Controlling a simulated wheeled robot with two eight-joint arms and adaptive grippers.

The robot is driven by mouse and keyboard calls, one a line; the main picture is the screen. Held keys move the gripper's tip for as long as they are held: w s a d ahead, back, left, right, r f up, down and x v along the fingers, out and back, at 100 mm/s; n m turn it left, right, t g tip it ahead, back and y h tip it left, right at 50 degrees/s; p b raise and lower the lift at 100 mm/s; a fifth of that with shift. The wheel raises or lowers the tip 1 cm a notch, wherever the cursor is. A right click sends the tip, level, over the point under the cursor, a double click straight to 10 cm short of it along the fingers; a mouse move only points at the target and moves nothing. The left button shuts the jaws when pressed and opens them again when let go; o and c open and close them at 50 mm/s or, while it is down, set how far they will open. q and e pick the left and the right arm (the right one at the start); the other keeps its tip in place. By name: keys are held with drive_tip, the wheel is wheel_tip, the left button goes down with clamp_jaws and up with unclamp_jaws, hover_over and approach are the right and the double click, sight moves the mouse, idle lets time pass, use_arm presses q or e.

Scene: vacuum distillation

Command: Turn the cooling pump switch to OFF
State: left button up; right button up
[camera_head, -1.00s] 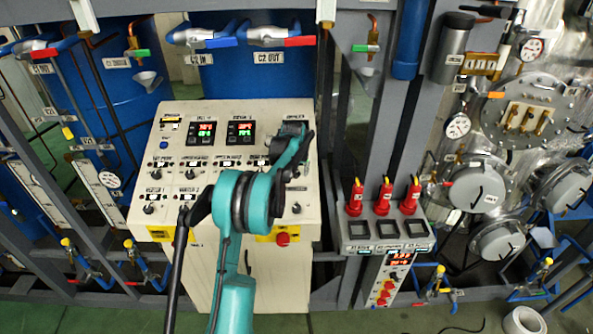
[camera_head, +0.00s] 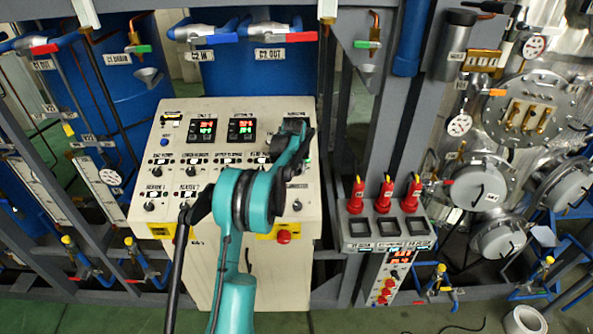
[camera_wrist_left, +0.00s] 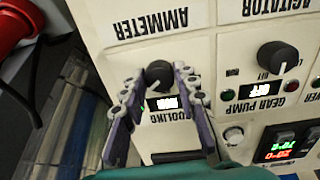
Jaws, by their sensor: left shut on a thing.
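The cooling pump switch is a round black knob (camera_wrist_left: 158,73) on the cream panel in the left wrist view. An upside-down label reading "COOLING" (camera_wrist_left: 176,118) sits by it, partly covered by a finger. A small lit display (camera_wrist_left: 165,102) beside the knob is too small to read surely. My left gripper (camera_wrist_left: 160,77) is shut on the knob, one purple-grey finger on each side. In the head view, my teal left arm reaches up over the control panel (camera_head: 218,275) to its upper right and hides the knob. My right gripper is not in view.
A gear pump knob (camera_wrist_left: 278,58) with an OFF display stands to the right in the wrist view. A red emergency button (camera_head: 283,237) is on the panel's lower front.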

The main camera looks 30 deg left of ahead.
use_arm(q)
drive_tip(key=shift+f+n+b, duration=0.15)
drive_tip(key=shift+n+b, duration=0.7)
drive_tip(key=shift+n, duration=0.35)
drive_tip(key=n+b, duration=0.1)
drive_tip(key=n, duration=0.1)
drive_tip(key=shift+n, duration=0.4)
drive_tip(key=n+b, duration=0.1)
drive_tip(key=n, duration=0.2)
drive_tip(key=shift+d+b, duration=0.1)
drive_tip(key=shift+b, duration=0.25)
drive_tip(key=shift+n+b, duration=0.35)
drive_tip(key=shift+n, duration=0.95)
drive_tip(key=o, duration=1.1)
drive_tip(key=shift+o, duration=0.2)
drive_tip(key=shift+r, duration=0.2)
